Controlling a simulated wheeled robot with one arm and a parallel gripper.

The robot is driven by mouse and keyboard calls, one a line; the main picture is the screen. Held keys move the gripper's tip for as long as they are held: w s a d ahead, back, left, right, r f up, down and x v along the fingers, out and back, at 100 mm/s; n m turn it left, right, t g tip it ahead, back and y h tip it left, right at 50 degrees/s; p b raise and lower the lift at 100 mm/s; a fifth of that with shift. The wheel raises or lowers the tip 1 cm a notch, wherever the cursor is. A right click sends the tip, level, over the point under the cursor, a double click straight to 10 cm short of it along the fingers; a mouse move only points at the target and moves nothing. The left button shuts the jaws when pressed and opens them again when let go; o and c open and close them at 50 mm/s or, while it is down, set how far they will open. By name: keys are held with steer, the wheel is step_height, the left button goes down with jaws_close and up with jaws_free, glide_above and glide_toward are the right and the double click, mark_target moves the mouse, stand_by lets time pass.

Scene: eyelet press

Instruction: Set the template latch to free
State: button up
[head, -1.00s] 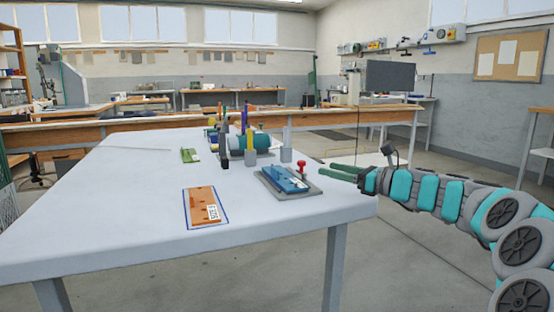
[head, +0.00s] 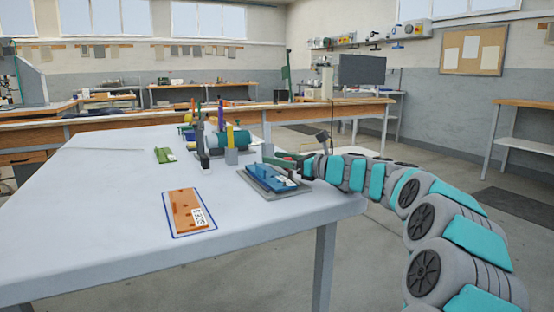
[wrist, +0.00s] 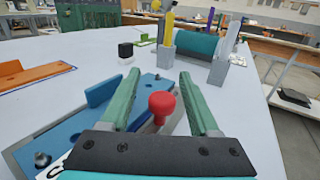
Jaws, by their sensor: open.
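The latch shows as a round red knob (wrist: 162,103) on a stem at the edge of the blue template fixture (wrist: 65,142) in the wrist view. My gripper (wrist: 159,74) is open, with its green fingers on either side of the knob and a gap visible on both sides. In the head view my gripper (head: 279,159) reaches in from the right over the far right side of the blue fixture (head: 268,178). The knob is hidden there behind my gripper. The fixture lies on a grey base plate.
An orange-brown board (head: 188,211) with a white label lies on the grey table (head: 110,215). A small green board (head: 164,155) lies farther back. A teal cylinder and upright holders (head: 237,146) stand behind the fixture. The table's front left is clear.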

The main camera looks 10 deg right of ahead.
steer(key=shift+w+a, duration=0.1)
steer(key=shift+w, duration=0.05)
steer(key=shift+c, duration=0.3)
jaws_close()
